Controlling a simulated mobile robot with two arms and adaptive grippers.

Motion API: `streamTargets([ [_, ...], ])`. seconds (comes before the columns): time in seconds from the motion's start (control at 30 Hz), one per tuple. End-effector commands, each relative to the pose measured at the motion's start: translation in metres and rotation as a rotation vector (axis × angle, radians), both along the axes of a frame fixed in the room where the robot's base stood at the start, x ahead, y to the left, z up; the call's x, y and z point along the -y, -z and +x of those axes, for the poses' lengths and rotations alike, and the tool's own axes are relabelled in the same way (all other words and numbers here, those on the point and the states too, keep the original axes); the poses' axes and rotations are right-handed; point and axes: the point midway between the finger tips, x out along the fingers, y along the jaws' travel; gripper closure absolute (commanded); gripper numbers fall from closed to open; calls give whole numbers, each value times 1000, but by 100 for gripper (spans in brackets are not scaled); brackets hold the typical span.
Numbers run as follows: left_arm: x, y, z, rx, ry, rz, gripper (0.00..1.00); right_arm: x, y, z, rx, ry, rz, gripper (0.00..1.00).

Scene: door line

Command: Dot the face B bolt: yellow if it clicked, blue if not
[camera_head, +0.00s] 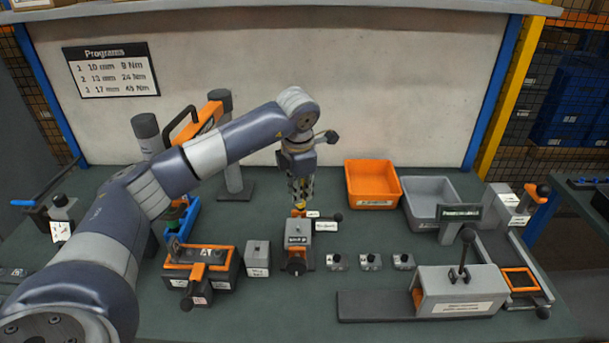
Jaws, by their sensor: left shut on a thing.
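My left gripper (300,203) points down at the middle of the bench, behind a grey block (298,226) with a black label, whose small print I cannot read surely. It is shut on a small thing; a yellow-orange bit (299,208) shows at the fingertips. I cannot tell whether that bit touches the block. The face B bolt and any paint dot are too small or hidden to make out. My right gripper is not in view.
An orange bin (372,171) and a grey bin (406,199) stand at the back right. Several small grey blocks (371,262) sit right of the labelled block. A lever fixture (458,285) is at front right. An orange-black box (207,257) is at left. A programs board (110,70) hangs behind.

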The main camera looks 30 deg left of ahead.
Motion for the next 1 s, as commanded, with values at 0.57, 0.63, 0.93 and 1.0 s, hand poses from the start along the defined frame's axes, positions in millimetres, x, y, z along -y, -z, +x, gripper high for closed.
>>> streamTargets([
  [0.57,-2,39,1,8,2,7,100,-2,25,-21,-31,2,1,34],
  [0.63,-2,44,1,8,2,7,100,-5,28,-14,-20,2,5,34],
  [0.93,-2,50,1,9,2,6,100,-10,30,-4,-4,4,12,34],
  [1.0,-2,50,1,8,2,7,100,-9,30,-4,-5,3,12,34],
])
